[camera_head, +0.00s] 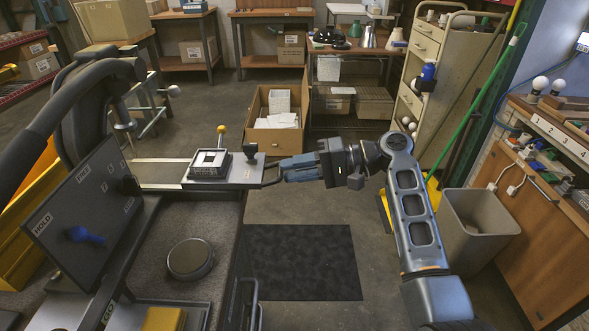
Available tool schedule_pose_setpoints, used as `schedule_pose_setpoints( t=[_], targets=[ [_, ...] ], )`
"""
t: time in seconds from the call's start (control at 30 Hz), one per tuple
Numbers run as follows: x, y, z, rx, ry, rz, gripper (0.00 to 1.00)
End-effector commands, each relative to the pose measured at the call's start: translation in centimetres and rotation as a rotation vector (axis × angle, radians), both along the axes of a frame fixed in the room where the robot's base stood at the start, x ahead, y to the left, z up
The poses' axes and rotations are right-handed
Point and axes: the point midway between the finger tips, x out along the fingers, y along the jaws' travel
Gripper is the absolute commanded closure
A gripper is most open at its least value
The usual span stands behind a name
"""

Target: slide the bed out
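The bed (236,171) is a pale flat plate at the right end of a dark rail (158,173), on the machine at the left. A dark square fixture (208,164) with a light centre sits on it. A yellow-knobbed lever (221,132) and a black knob (250,152) stand at its back edge. A dark handle (271,180) sticks out from its right end. My gripper (283,171) comes in from the right, with its fingers at this handle. I cannot tell whether the fingers are closed around the handle or only beside it.
A panel marked HOLD (85,205) tilts up at the left. A round dark disc (190,259) lies on the machine top. A dark mat (303,262) covers the floor below my gripper. An open cardboard box (278,118) stands behind, and a grey bin (478,228) at the right.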

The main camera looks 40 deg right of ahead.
Motion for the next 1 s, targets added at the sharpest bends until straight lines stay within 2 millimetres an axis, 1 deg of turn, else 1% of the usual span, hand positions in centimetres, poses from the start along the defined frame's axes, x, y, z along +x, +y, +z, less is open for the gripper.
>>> schedule_pose_setpoints(
  t=[0.3,0.43,0.6,1.0],
  targets=[
    [-2.8,-3.9,1.0,0.000,0.000,-0.005,0.76],
    [-3.7,-5.3,1.3,0.000,0.000,-0.005,0.76],
    [-4.3,-6.0,1.5,0.000,0.000,-0.003,0.76],
    [-4.4,-6.0,1.6,0.000,0.000,-0.002,0.76]
  ],
)
